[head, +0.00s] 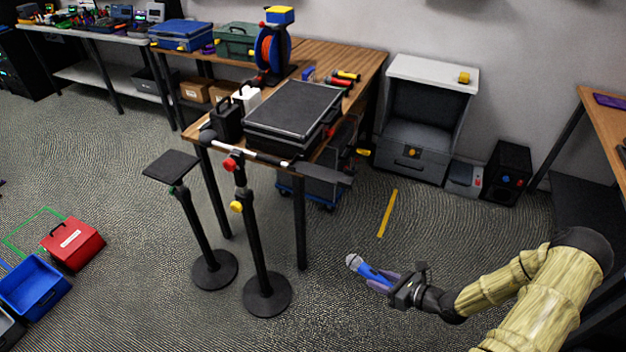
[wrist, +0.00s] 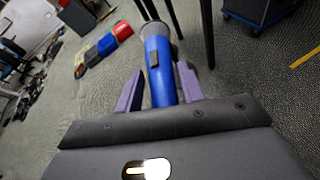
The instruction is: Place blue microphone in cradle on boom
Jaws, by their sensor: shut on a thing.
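The blue microphone (head: 369,271) with a grey head is held by my gripper (head: 382,280), out over the open floor to the right of the boom stand. In the wrist view the microphone (wrist: 160,68) lies between the two purple fingers of my gripper (wrist: 160,85), its head pointing away from the wrist. The boom stand (head: 249,225) stands upright in front of the wooden table, with a round black base, a red knob and a yellow knob. Its boom (head: 258,154) runs across the top, white in the middle with a dark right end. I cannot make out the cradle clearly.
A second stand with a flat black top (head: 171,166) is left of the boom stand. The wooden table (head: 345,62) behind carries a black case (head: 295,108) and a cable reel (head: 273,50). Red (head: 73,243) and blue (head: 34,287) boxes lie at left. Floor around my gripper is clear.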

